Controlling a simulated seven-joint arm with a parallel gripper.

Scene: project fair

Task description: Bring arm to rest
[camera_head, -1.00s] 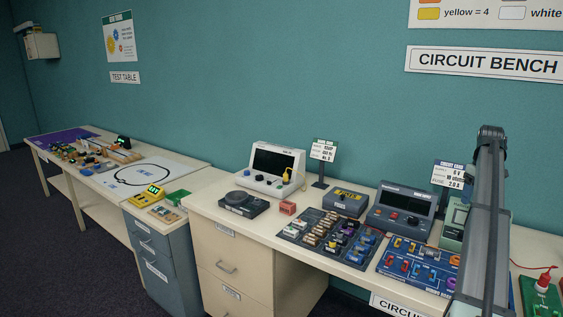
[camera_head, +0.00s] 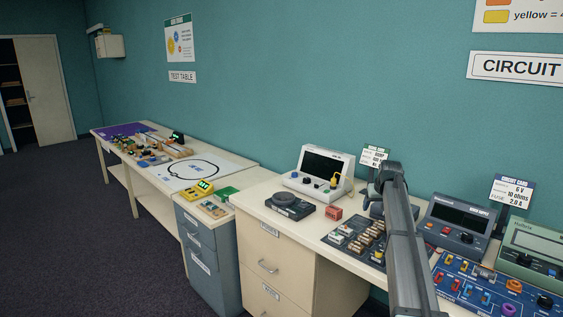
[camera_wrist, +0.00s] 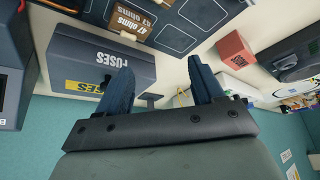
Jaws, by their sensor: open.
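My gripper (camera_wrist: 160,82) shows in the wrist view with its two dark blue fingers spread apart. It is open, and nothing is between the fingertips. The fingers are over the bench, close in the picture to a grey box marked FUSES (camera_wrist: 108,62). I cannot tell whether they touch it. In the head view my arm (camera_head: 403,235) rises from the bottom edge in front of the circuit bench (camera_head: 235,198). It hides part of the component tray (camera_head: 345,232). My gripper cannot be made out there.
A red block (camera_head: 333,213), a black dial device (camera_head: 290,205) and a white instrument (camera_head: 318,172) stand left of my arm. A grey meter (camera_head: 460,222) and a blue circuit board (camera_head: 480,283) are on the right. Open floor (camera_head: 60,220) lies at the left.

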